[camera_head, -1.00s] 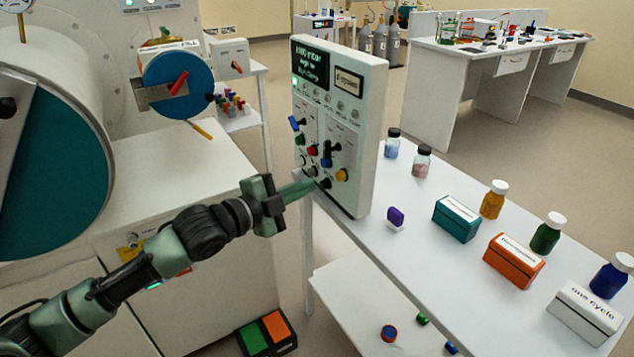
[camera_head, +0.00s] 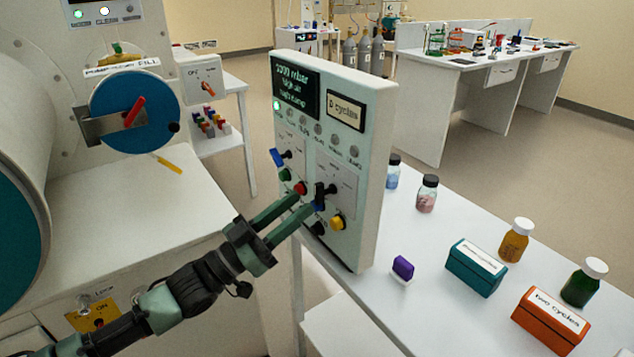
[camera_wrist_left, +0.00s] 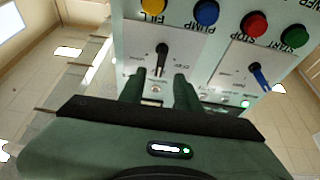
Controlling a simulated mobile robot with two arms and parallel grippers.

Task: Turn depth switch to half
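The upright control panel (camera_head: 345,130) carries two lever switches. The black-levered switch (camera_head: 325,191) is on the panel's right half and also shows in the left wrist view (camera_wrist_left: 162,60), its lever nearly upright there. The blue-levered switch (camera_head: 280,157) is on the left half and also shows in the wrist view (camera_wrist_left: 260,76), tilted. Their labels are too small to read, so I cannot tell which is the depth switch. My left gripper (camera_head: 307,204) is open and faces the black switch, its two fingers (camera_wrist_left: 160,88) spread toward either side of the lever. Contact is unclear. My right gripper is not in view.
Red (camera_head: 300,188) and yellow (camera_head: 337,222) buttons sit close to the black switch. The panel stands on a white table (camera_head: 440,240) with a purple block (camera_head: 403,267), a teal box (camera_head: 476,267), an orange box (camera_head: 551,318) and several bottles. A large chamber stands on the left.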

